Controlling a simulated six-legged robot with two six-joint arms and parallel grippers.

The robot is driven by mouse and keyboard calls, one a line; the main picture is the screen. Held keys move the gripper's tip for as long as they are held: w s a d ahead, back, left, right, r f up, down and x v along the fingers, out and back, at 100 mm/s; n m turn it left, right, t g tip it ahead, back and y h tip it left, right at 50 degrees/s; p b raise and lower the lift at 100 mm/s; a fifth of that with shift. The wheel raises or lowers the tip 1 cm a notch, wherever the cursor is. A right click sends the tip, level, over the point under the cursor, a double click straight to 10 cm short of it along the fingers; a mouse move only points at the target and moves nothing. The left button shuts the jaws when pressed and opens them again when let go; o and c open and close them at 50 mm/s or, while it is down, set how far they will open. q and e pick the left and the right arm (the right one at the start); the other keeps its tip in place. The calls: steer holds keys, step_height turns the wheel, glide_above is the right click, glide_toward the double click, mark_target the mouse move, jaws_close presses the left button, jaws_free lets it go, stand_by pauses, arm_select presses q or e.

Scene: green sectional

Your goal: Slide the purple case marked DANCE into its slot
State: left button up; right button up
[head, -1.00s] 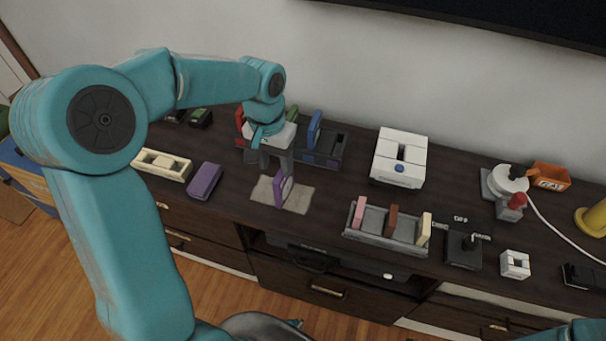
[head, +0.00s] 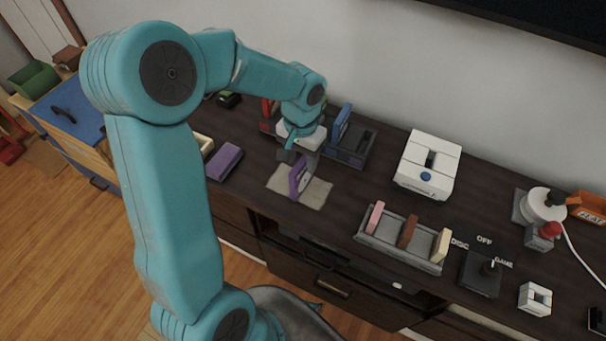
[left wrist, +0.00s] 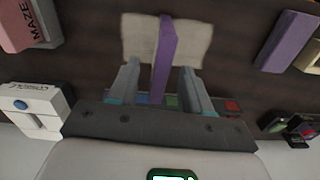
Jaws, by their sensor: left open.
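The purple case (head: 299,179) stands upright on a beige mat (head: 318,193) on the dark cabinet top. Its label is too small to read. My left gripper (head: 298,161) is open just behind and above it. In the left wrist view the purple case (left wrist: 166,45) lies between the spread fingers of the left gripper (left wrist: 160,88), with gaps on both sides. A dark rack (head: 360,160) stands behind the gripper, holding a blue case (head: 341,122) and a red case (head: 267,110); my arm hides its middle. My right gripper is out of view.
A grey rack (head: 377,247) with pink, brown and cream cases stands to the right of the mat. A white console (head: 428,165) is behind it. A purple box (head: 224,162) lies left of the mat. A switch box (head: 481,273) is farther right.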

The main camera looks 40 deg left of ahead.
mark_target(301, 172)
arm_select(q)
steer(key=shift+s+f, duration=0.15)
steer(key=shift+f, duration=0.5)
step_height(301, 172, down, 4)
steer(key=shift+a+f, duration=0.15)
steer(key=shift+f, duration=0.05)
steer(key=shift+r, duration=0.1)
jaws_close()
